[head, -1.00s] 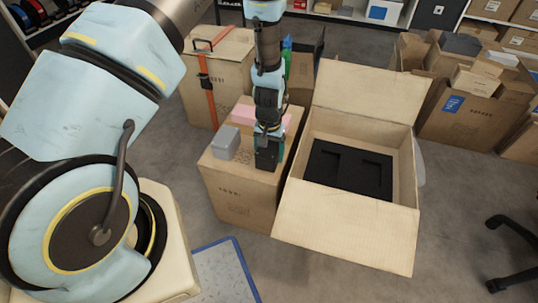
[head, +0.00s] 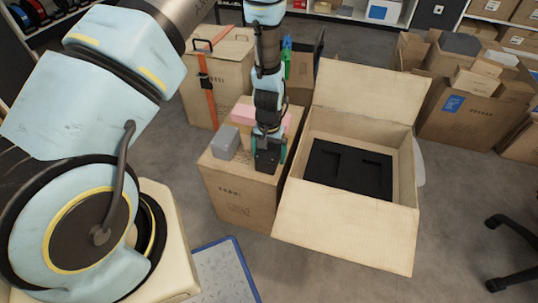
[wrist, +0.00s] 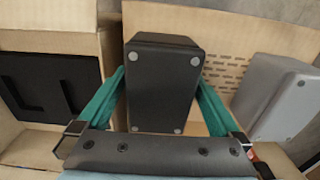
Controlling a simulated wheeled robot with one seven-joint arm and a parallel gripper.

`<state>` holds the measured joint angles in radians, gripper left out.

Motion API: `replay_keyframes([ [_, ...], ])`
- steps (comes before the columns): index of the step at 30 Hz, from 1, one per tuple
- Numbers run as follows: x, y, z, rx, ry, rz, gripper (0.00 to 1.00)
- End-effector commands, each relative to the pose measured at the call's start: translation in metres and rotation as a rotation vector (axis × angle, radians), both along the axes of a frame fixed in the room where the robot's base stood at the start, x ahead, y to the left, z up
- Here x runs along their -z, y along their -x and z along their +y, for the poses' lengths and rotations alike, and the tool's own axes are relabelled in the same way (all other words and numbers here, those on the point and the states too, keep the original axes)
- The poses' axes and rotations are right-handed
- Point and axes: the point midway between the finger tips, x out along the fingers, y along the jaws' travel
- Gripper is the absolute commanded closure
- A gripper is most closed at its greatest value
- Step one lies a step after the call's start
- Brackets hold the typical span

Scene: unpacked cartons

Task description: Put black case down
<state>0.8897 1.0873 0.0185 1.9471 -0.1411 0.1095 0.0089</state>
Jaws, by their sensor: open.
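The black case (head: 266,161) is a dark box with light round dots at its corners. It appears to rest on top of the closed carton (head: 240,200), toward its right side, beside a grey box (head: 226,142). In the wrist view the case (wrist: 162,85) lies between the teal fingers, with narrow gaps on both sides. My gripper (head: 268,147) is open around it, and it also shows in the wrist view (wrist: 161,78). The underside of the case is hidden.
A large open carton (head: 345,235) with a black insert (head: 350,170) stands directly right. A pink item (head: 245,112) lies at the back of the closed carton. A strapped carton (head: 225,65) stands behind. Stacked cartons (head: 460,115) are at the right.

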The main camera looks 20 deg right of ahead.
Motion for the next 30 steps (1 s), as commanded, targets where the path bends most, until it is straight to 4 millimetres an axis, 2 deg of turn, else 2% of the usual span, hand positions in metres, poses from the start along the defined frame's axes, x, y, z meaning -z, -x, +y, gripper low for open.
replay_keyframes([
  [9, -0.063, -0.001, -0.001, -0.001, 0.004, -0.004, 0.0],
  [15, -0.098, 0.0, -0.001, 0.0, 0.003, -0.002, 0.0],
  [21, -0.114, 0.0, 0.0, 0.001, 0.0, 0.0, 0.0],
  [27, -0.117, -0.001, 0.001, -0.002, 0.001, -0.001, 0.0],
  [30, -0.129, -0.01, 0.011, -0.029, 0.008, -0.005, 0.0],
])
